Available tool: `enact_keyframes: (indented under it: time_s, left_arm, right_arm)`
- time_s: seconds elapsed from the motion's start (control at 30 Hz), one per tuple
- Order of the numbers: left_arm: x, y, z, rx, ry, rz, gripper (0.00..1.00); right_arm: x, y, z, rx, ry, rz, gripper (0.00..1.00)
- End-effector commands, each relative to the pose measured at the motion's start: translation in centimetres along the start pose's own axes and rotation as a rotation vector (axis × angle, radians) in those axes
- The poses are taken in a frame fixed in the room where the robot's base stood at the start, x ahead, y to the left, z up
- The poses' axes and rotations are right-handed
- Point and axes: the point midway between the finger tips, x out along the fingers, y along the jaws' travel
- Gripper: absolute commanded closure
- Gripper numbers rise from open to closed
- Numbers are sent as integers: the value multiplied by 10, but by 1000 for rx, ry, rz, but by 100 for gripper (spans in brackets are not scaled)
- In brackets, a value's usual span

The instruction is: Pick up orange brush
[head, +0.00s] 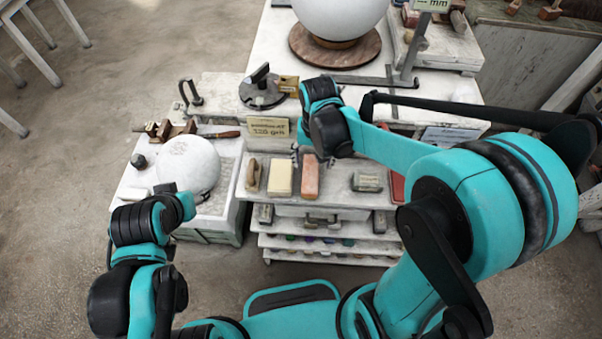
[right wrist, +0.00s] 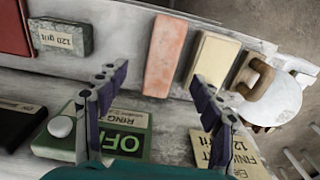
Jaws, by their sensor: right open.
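A salmon-orange rectangular block (head: 310,176) lies on the white shelf top; it is the only orange item I can make out there, and I see no bristles. In the right wrist view the orange block (right wrist: 166,55) lies ahead, in line with the gap between the fingers. My right gripper (right wrist: 157,82) is open and empty, with its dark fingers apart and not visibly touching the block.
A cream block (head: 280,178) and a brown-handled tool (head: 253,175) lie left of the orange block. A grey grit block (head: 366,182) lies right. A grit sign (head: 268,130) stands behind.

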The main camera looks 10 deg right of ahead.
Motion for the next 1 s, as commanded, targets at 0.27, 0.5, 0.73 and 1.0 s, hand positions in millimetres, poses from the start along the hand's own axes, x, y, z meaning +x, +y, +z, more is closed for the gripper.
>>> enact_keyframes:
  time_s: [0.27,0.5,0.73,1.0]
  left_arm:
    - [6,0,4,0,0,0,50]
    - [15,0,11,0,0,0,50]
    - [19,0,13,0,0,0,50]
    - [18,0,13,0,0,0,50]
  right_arm:
    - [28,-2,-2,6,-13,5,33]
    - [62,-4,-10,6,-11,5,33]
    - [81,-4,-10,5,-11,5,33]
    - [80,-4,-10,5,-11,5,51]
